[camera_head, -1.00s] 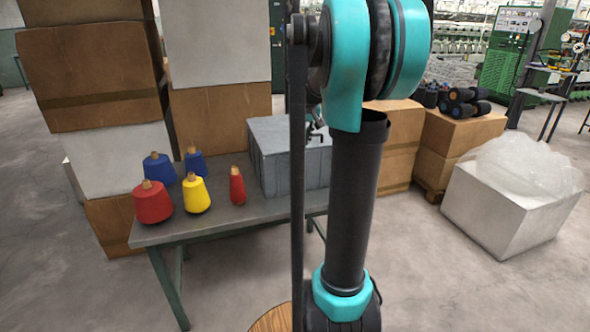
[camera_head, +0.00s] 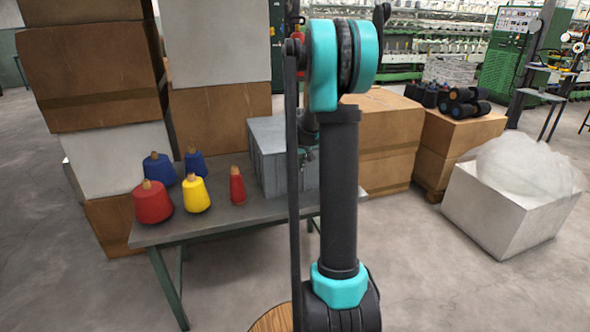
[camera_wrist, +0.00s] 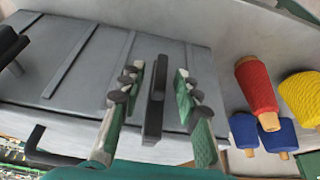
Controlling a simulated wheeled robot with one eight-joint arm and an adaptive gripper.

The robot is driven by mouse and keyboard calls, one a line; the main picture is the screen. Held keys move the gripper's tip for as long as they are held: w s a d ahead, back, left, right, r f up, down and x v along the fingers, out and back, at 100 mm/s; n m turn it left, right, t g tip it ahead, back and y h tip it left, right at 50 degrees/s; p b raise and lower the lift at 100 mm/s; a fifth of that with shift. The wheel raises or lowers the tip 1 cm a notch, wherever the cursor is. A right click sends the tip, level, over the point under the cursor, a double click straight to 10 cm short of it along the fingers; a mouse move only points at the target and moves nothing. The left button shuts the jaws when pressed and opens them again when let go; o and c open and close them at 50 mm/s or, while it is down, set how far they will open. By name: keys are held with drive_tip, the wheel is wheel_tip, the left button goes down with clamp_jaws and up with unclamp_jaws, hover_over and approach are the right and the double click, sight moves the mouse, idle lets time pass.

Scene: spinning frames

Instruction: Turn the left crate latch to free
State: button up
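The grey crate (camera_head: 268,165) stands on the table, partly hidden behind my arm in the head view. Its ribbed surface (camera_wrist: 75,60) fills much of the wrist view. A dark bar-shaped latch (camera_wrist: 155,97) lies between the fingers of my gripper (camera_wrist: 158,85), lengthwise with them. The fingers are open, one on each side, with a visible gap to the bar. I cannot tell which way counts as free. A second dark latch-like piece (camera_wrist: 10,46) shows at the left edge of the wrist view. In the head view my gripper is mostly hidden by my arm.
Red (camera_head: 153,202), yellow (camera_head: 195,195) and blue (camera_head: 159,168) yarn cones and a slim red cone (camera_head: 237,186) stand on the table (camera_head: 215,226) left of the crate. A dark handle (camera_wrist: 48,146) is on the crate. Stacked cartons (camera_head: 95,75) stand behind the table.

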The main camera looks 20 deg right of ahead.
drive_tip(key=shift+x, duration=0.8)
clamp_jaws()
